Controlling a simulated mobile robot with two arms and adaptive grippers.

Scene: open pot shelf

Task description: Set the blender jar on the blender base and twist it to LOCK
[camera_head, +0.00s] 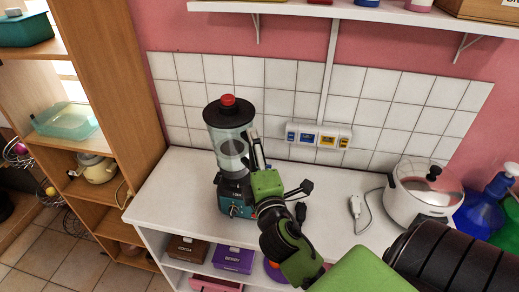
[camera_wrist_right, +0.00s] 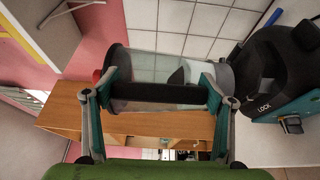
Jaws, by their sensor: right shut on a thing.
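The clear blender jar (camera_head: 230,146) with a black lid and red knob stands upright over the dark and teal blender base (camera_head: 234,198) on the white counter. My right gripper (camera_head: 256,156) is shut on the jar at its handle side. In the right wrist view the jar (camera_wrist_right: 150,65) lies sideways, its black handle (camera_wrist_right: 160,97) between the fingers of my right gripper (camera_wrist_right: 160,88). The base (camera_wrist_right: 285,70), with a LOCK mark, is close by the jar's bottom end; I cannot tell whether it is fully seated. My left gripper is not in view.
A loose plug (camera_head: 355,207) lies on the counter, with a wall socket strip (camera_head: 318,136) behind. Boxes (camera_head: 233,259) sit on the shelf below. A wooden shelf (camera_head: 115,90) stands at the left.

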